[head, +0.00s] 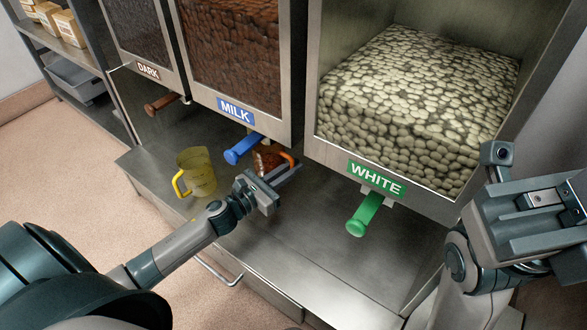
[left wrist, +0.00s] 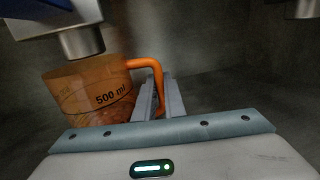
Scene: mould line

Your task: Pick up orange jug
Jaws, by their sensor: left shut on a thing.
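The orange jug (head: 266,158) stands under the blue spout of the MILK dispenser, partly hidden behind my left gripper in the head view. In the left wrist view the jug (left wrist: 92,92) is see-through orange, marked 500 ml, with brown pieces inside and an orange handle on its right. My left gripper (head: 281,175) is shut on the jug's handle; its fingers also show in the left wrist view (left wrist: 158,100). My right gripper (head: 535,200) is at the right of the head view, away from the jug; its fingertips cannot be made out.
A yellow jug (head: 197,172) stands on the metal counter (head: 300,235) to the left. The blue spout (head: 243,148) is just above the orange jug. A green spout (head: 364,214) sticks out under the WHITE bin, and a brown one (head: 161,103) under DARK. The front counter is clear.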

